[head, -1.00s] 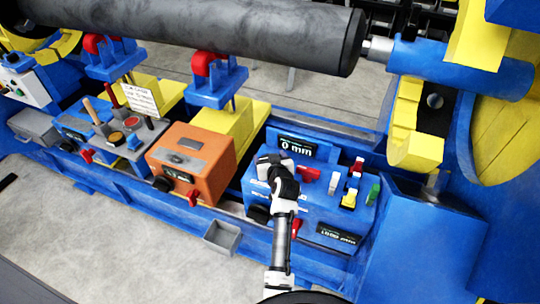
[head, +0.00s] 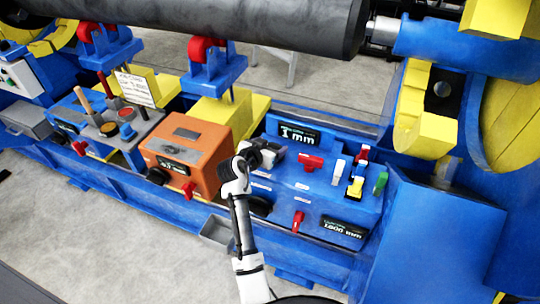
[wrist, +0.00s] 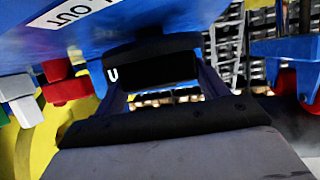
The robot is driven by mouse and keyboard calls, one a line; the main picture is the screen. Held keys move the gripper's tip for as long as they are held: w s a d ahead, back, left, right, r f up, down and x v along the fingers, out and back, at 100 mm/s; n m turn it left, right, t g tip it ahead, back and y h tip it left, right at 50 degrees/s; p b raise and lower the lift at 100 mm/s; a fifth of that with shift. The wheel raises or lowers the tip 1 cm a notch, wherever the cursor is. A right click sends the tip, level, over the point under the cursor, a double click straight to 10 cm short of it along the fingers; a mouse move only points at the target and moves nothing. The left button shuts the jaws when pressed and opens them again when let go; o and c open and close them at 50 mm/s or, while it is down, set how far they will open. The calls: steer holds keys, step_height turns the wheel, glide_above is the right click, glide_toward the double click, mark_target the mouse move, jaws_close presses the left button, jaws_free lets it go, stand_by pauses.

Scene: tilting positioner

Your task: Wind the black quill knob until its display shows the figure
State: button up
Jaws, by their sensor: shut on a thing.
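The blue control box (head: 315,185) carries an upright display (head: 299,133) that reads "1 mm". A second display (head: 343,228) on its front appears to read "1.800 mm". My gripper (head: 277,154) is at the upper left of the box. In the wrist view, a black knob (wrist: 155,68) with a white mark sits between my fingers, against the blue face; my gripper (wrist: 158,85) is shut on it. In the head view the gripper hides this knob. Another dark knob (head: 260,205) shows low on the box's left front, partly behind my arm.
Red levers (head: 311,162) and white, yellow and green levers (head: 380,183) stand on the box close to the right of my gripper. An orange box (head: 185,150) is to the left. A grey roller (head: 250,22) lies above, and a small grey tray (head: 217,231) hangs below.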

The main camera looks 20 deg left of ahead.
steer(key=shift+m+g+h+b, duration=0.4)
steer(key=shift+m+h+b, duration=0.75)
steer(key=shift+b, duration=0.2)
steer(key=o, duration=1)
steer(key=b+v, duration=0.2)
steer(key=v, duration=1.1)
steer(key=shift+s+a+r, duration=0.15)
steer(key=shift+s+a, duration=0.15)
